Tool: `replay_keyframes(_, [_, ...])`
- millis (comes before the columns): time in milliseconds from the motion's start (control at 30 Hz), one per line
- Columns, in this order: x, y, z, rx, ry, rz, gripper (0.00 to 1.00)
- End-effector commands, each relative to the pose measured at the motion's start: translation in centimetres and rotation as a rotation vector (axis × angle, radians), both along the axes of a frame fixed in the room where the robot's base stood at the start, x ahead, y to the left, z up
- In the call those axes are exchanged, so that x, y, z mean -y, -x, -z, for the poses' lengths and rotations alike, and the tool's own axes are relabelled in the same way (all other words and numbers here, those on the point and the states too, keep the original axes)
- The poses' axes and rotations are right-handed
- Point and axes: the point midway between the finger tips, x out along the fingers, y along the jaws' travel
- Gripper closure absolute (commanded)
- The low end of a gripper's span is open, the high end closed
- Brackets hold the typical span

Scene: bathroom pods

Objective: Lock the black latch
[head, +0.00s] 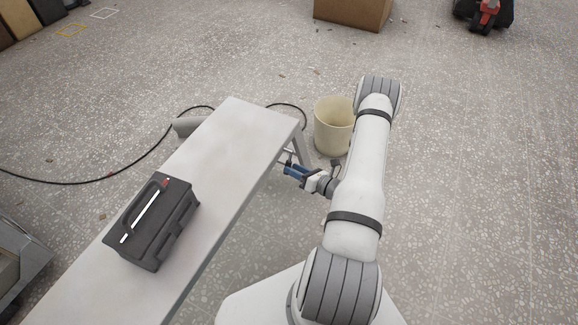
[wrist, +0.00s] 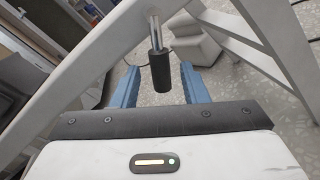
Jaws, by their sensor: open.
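The black latch handle (wrist: 160,72) is a short dark cylinder on a shiny metal rod, in the middle of the wrist view. The rod comes out of the pale frame of the bench (head: 222,142) and the handle points down in the picture. My gripper (head: 292,171) is beside the far right end of the bench, below its top, in the head view. In the wrist view its two blue fingers (wrist: 160,68) are apart, one on each side of the handle, with gaps visible on both sides. In the head view the latch is too small to make out clearly.
A black toolbox (head: 157,222) sits on the bench top. A cream bucket (head: 333,126) stands on the floor close behind my gripper. A black cable (head: 85,181) runs along the floor on the left. A cardboard box (head: 353,13) is at the back. The floor at right is open.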

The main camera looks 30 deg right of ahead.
Motion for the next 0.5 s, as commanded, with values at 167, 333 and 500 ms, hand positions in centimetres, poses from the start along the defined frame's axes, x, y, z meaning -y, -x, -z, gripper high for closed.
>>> replay_keyframes(167, [1.5, 2.6, -0.4, 0.0, -0.001, 0.004, 0.6])
replay_keyframes(333, [2.0, 3.8, -0.5, 0.0, 0.0, 0.001, 0.6])
replay_keyframes(500, [2.1, 4.0, -0.5, 0.0, 0.0, 0.0, 0.6])
